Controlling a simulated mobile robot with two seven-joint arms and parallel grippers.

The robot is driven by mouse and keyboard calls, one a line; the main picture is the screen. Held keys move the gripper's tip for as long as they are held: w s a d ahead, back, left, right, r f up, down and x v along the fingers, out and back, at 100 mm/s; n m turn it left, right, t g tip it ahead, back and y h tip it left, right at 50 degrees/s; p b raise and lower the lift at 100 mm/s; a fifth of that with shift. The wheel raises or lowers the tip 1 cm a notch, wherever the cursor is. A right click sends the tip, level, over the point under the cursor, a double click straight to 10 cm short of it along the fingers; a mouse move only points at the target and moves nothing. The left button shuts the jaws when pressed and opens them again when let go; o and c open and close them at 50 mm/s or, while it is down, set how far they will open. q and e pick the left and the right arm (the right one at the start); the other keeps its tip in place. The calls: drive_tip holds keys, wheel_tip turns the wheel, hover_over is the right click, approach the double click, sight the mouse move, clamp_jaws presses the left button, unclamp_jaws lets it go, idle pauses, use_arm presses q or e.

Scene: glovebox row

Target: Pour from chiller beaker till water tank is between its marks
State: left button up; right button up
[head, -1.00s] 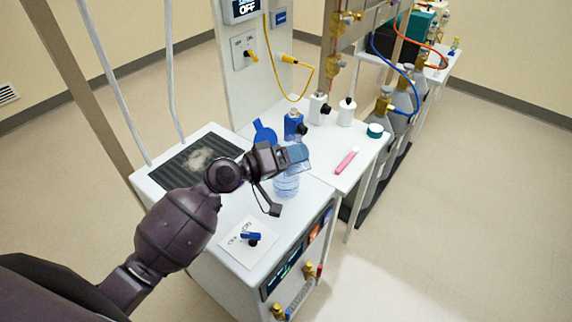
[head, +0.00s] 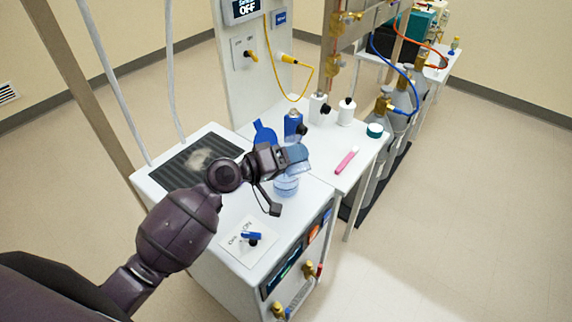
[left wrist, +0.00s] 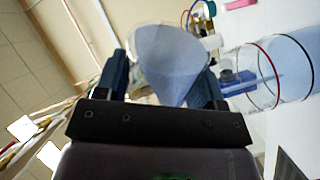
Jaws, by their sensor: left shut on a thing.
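My left gripper (head: 280,158) is shut on the clear chiller beaker (head: 298,157), which holds bluish water and is tilted. In the left wrist view the beaker (left wrist: 172,62) sits between my two fingers. The water tank (head: 286,186) is a clear cylinder on the white chiller top, just below the beaker and partly hidden by it. The water level against the rings is unclear. My right gripper is not in view.
The chiller (head: 232,205) has a dark grille and a blue ON switch (head: 251,236). A blue bottle (head: 293,126), white bottles (head: 346,112), a green-lidded jar (head: 375,131) and a pink marker (head: 347,159) stand or lie on the bench behind. Free floor lies to the right.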

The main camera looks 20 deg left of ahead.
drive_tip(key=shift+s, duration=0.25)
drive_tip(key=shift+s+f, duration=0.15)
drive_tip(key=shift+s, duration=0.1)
use_arm(q)
drive_tip(key=shift+f+n, duration=0.1)
drive_tip(key=shift+n, duration=0.2)
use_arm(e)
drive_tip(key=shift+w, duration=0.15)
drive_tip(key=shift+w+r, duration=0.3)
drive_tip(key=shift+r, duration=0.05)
use_arm(q)
drive_tip(key=shift+p, duration=0.3)
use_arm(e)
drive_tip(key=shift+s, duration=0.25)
use_arm(q)
drive_tip(key=shift+f, duration=0.1)
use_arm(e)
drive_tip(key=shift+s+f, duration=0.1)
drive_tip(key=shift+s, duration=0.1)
use_arm(q)
drive_tip(key=shift+n, duration=0.3)
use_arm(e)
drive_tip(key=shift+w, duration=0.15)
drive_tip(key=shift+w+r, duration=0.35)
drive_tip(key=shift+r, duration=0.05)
